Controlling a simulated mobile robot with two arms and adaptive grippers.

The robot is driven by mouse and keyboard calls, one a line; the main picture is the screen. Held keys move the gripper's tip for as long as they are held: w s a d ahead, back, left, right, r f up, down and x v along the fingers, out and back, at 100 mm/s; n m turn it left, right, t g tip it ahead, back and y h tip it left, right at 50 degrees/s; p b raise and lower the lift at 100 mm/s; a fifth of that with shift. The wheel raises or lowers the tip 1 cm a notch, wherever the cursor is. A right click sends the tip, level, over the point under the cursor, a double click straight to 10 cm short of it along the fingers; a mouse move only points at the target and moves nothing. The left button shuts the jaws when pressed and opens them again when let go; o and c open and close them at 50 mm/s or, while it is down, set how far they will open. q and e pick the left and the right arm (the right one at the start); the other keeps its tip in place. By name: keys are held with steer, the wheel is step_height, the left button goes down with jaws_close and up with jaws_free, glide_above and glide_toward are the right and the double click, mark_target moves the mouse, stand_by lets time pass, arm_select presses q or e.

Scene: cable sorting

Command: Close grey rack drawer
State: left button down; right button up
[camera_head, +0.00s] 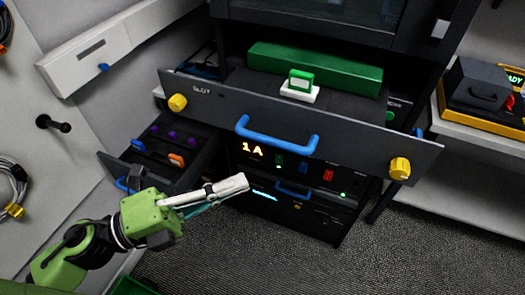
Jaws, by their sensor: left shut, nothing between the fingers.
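The grey rack drawer (215,98) is pulled out of the dark rack, its front panel tilted across the middle of the head view. The panel has a blue handle (277,136) and a yellow knob (178,102) at the left, with another yellow knob (400,168) at the right. A green block (315,68) and a small green and white piece (299,86) are in the drawer. My left gripper (245,182) is shut and empty, below the drawer front and left of its handle in the picture. My right gripper is out of view.
A lower drawer (112,166) with purple and orange items stands open at the left. Below the grey drawer is a unit with a lit "1A" display (252,149) and a lower blue handle (293,190). A shelf (490,130) with a dark case stands at the right. Carpet (300,260) is clear in front.

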arm_select(q)
steer(key=w+d+r+p, duration=0.1)
steer(key=w+d+p, duration=0.2)
steer(key=w+d, duration=0.1)
steer(key=shift+w+d+p, duration=0.3)
steer(key=shift+w+d, duration=0.05)
steer(key=shift+w, duration=0.4)
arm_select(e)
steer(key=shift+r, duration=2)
arm_select(q)
steer(key=shift+r, duration=0.1)
